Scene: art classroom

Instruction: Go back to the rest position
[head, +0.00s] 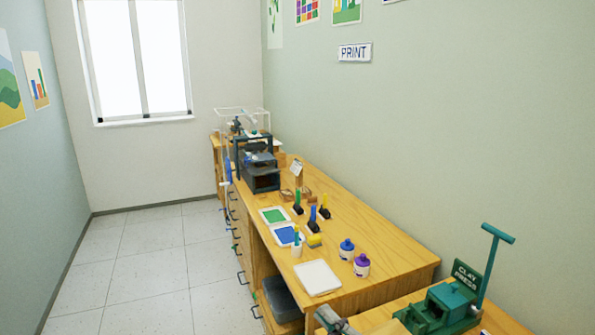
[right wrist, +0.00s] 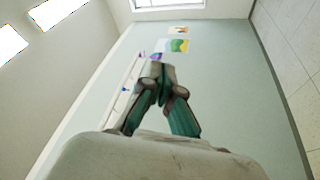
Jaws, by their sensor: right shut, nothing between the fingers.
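My right gripper (head: 330,318) shows only in part at the bottom edge of the head view, as a grey piece in front of the wooden desk. In the right wrist view my right gripper (right wrist: 160,78) has its green and grey fingers closed together at the tips, with nothing between them. It points out into open space, with the wall and window behind it. My left gripper is in neither view.
A green clay press (head: 440,308) stands just right of my right gripper. The long wooden desk (head: 375,245) along the right wall holds a white tray (head: 317,278), paint bottles (head: 346,249) and a dark printing machine (head: 260,175). The tiled floor (head: 150,270) at left is clear.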

